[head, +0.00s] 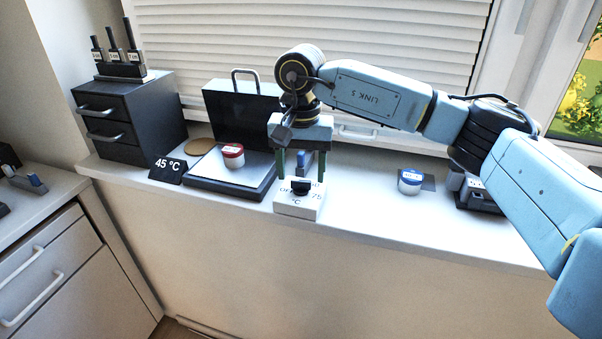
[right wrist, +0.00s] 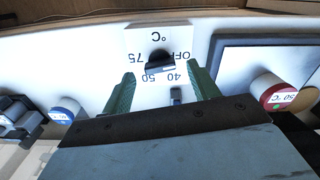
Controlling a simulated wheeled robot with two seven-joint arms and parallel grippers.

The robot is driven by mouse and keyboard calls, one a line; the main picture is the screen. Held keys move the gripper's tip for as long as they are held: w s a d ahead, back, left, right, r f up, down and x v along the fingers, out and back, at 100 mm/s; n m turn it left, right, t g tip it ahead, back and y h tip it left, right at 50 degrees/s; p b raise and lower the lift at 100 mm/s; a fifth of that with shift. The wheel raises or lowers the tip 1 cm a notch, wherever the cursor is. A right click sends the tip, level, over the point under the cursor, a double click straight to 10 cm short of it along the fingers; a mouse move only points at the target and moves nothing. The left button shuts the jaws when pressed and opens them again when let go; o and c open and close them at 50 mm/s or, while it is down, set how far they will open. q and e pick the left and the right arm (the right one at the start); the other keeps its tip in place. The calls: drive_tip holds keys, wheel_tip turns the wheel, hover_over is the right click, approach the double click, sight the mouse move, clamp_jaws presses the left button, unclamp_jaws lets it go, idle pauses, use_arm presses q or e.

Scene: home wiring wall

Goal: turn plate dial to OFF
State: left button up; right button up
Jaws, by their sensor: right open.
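The plate dial is a black knob (head: 300,187) on a white box (head: 298,206) marked OFF, 40, 50, 75 and °C. It also shows in the right wrist view as a black knob (right wrist: 160,62), upside down, beyond the fingertips. My right gripper (head: 299,178) is above and just behind the dial, fingers pointing down. In the right wrist view its green fingers (right wrist: 162,75) are apart with nothing between them, and the knob lies between their lines. I cannot tell the knob's exact setting. My left gripper is not in view.
A hot plate (head: 205,183) with a red-lidded jar (head: 233,158) stands left of the dial, beside a 45 °C sign (head: 167,171). A blue-lidded jar (head: 410,182) stands to the right. A black drawer unit (head: 135,125) is at the far left. The shelf between dial and blue jar is clear.

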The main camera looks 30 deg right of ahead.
sight(301, 181)
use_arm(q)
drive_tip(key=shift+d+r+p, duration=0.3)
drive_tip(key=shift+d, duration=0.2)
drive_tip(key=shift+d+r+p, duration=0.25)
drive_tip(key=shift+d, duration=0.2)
use_arm(e)
wheel_tip(301, 181, up, 12)
drive_tip(key=shift+f, duration=0.2)
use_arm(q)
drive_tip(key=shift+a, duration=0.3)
